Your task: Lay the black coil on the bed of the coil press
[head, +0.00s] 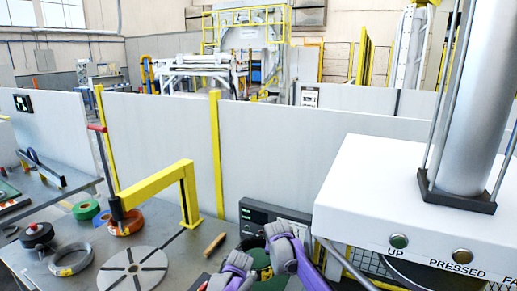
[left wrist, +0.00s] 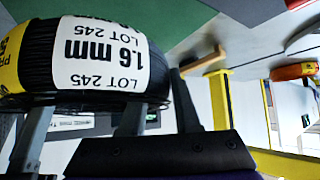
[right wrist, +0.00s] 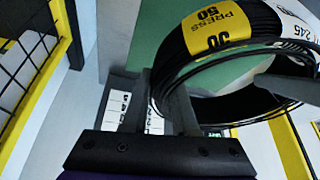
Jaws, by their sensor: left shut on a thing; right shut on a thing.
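The black coil shows in the left wrist view (left wrist: 35,50) with a white "1.6 mm LOT 245" label and a yellow label. It also shows in the right wrist view (right wrist: 262,20) with a yellow "PRESS 50" label. My left gripper (left wrist: 157,110) is shut on the coil's ring; my right gripper (right wrist: 160,100) is shut on another part of it. In the head view my left gripper (head: 238,262) and right gripper (head: 279,234) are close together, left of the coil press (head: 400,190), and mostly hide the coil. The bed is largely hidden under the white top.
A bench on the left holds a slotted round plate (head: 133,270), a yellow bracket arm (head: 160,186), an orange coil (head: 124,222), a grey coil (head: 72,259) and a wooden handle (head: 215,244). A dark control box (head: 270,215) stands behind my grippers. Grey partition panels (head: 265,155) stand behind.

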